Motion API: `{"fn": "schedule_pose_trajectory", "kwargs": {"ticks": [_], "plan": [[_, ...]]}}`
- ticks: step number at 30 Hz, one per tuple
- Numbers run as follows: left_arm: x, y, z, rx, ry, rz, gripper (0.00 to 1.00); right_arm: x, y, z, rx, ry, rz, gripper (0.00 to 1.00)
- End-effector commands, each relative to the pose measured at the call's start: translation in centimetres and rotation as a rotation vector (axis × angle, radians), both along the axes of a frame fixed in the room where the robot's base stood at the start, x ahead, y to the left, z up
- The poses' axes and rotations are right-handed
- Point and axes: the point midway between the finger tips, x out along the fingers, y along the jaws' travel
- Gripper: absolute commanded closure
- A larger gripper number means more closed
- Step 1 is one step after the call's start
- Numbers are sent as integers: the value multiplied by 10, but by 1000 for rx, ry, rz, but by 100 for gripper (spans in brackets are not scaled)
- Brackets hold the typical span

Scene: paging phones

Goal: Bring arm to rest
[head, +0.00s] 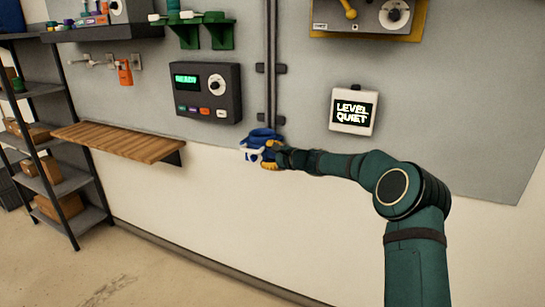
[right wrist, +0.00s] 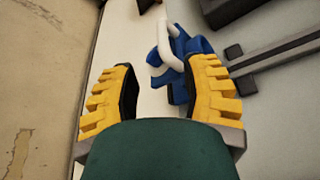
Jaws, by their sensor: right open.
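My right arm reaches in from the right in the head view, and its yellow-fingered right gripper (head: 270,157) is close to a blue wall bracket (head: 262,135) with a white piece (head: 252,155) at it. In the right wrist view the gripper (right wrist: 158,92) is open, with its yellow fingers wide apart. The blue bracket (right wrist: 178,62) and a white loop-shaped piece (right wrist: 165,45) lie beyond the fingers, nearer the right finger. Nothing is clearly gripped. Whether a finger touches the bracket I cannot tell. My left gripper is not in view.
A dark panel (head: 207,93) with a green display hangs on the wall, left of a vertical rail (head: 270,65). A white "LEVEL QUIET" box (head: 353,110) is above my forearm. A wooden shelf (head: 120,141) and a storage rack (head: 50,175) stand left. The floor below is clear.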

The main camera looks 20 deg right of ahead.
Motion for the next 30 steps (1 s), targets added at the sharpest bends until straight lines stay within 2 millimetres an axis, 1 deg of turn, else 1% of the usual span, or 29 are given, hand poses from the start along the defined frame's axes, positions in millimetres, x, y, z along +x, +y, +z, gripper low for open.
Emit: {"fn": "schedule_pose_trajectory", "kwargs": {"ticks": [1,6,21,23,26,29,30], "plan": [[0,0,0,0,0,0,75,-5,-3,1,1,1,-1,54],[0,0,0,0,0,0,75,-14,-5,3,0,1,1,54],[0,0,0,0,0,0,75,-15,-5,3,0,1,1,54],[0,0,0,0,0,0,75,-15,-3,0,-4,6,3,54],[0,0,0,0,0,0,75,-19,10,-18,-33,43,25,54],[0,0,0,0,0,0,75,-29,35,-58,-104,120,71,54],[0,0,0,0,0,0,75,-36,48,-78,-143,158,99,54]]}}
